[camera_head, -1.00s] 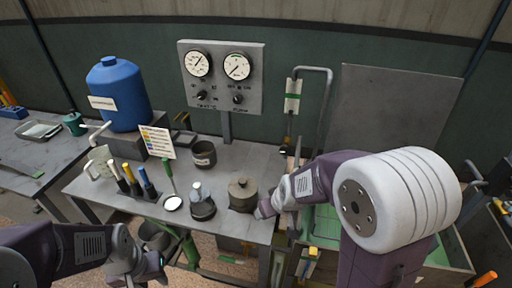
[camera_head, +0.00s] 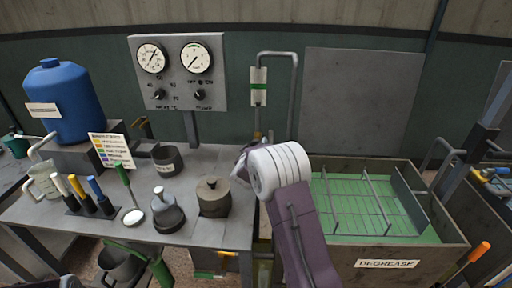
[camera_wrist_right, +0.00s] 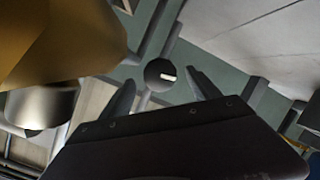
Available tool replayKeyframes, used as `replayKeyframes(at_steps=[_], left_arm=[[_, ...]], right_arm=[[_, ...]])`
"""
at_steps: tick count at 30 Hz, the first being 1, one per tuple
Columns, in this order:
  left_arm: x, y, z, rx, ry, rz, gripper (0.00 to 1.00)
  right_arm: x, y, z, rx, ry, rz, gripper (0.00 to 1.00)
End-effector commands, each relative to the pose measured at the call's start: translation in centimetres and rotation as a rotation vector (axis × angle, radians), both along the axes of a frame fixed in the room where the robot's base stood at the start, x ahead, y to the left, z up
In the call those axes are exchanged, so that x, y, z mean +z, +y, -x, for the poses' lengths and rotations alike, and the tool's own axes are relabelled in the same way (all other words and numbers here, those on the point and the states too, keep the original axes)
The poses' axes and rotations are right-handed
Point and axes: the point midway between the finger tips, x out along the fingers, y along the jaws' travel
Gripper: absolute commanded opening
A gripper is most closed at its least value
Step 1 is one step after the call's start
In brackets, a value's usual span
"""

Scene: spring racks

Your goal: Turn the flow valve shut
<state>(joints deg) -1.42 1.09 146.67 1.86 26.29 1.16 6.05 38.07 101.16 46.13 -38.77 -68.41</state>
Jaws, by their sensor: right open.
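In the right wrist view a dark round knob with a white mark (camera_wrist_right: 158,70) shows between the two fingertips, with pipe-like grey bars around it. I take it for the flow valve, though no label is readable there. My right gripper (camera_wrist_right: 163,80) is open; I cannot tell whether the fingers touch the knob. In the head view my right arm covers most of this gripper, near the bench's right edge. A bent grey pipe (camera_head: 294,95) and a white and green plate (camera_head: 259,87) stand above it.
A gauge panel (camera_head: 177,107) with two dials and knobs stands behind the bench (camera_head: 205,232). A lidded grey pot (camera_head: 214,199) is close left of my right arm. A blue tank (camera_head: 66,108) is at left. The degrease tub (camera_head: 455,250) is at right.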

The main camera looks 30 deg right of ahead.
Motion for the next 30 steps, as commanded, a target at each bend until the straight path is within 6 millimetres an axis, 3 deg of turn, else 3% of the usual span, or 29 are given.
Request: replayKeyframes(at_steps=[6, 15, 16, 22, 23, 30], left_arm=[[0.0, 0.0, 0.0, 0.000, 0.000, 0.000, 0.36], [0.0, 0.0, 0.0, 0.000, 0.000, 0.000, 0.36], [0.0, 0.0, 0.0, 0.000, 0.000, 0.000, 0.36], [0.0, 0.0, 0.0, 0.000, 0.000, 0.000, 0.36], [0.0, 0.0, 0.0, 0.000, 0.000, 0.000, 0.36], [-2.0, 0.0, 0.0, 0.000, 0.000, 0.000, 0.36]], right_arm=[[-1.0, -1.7, -2.6, 0.001, 0.001, 0.000, 0.71], [-1.2, -2.0, -3.0, 0.002, 0.001, 0.000, 0.71], [-1.2, -2.0, -3.0, 0.002, 0.001, 0.000, 0.69], [-1.2, -2.0, -3.0, 0.002, 0.001, 0.000, 0.13], [-1.2, -2.0, -3.0, 0.002, 0.001, 0.000, 0.09], [-1.6, -2.1, -3.0, 0.001, -0.082, -0.128, 0.09]])
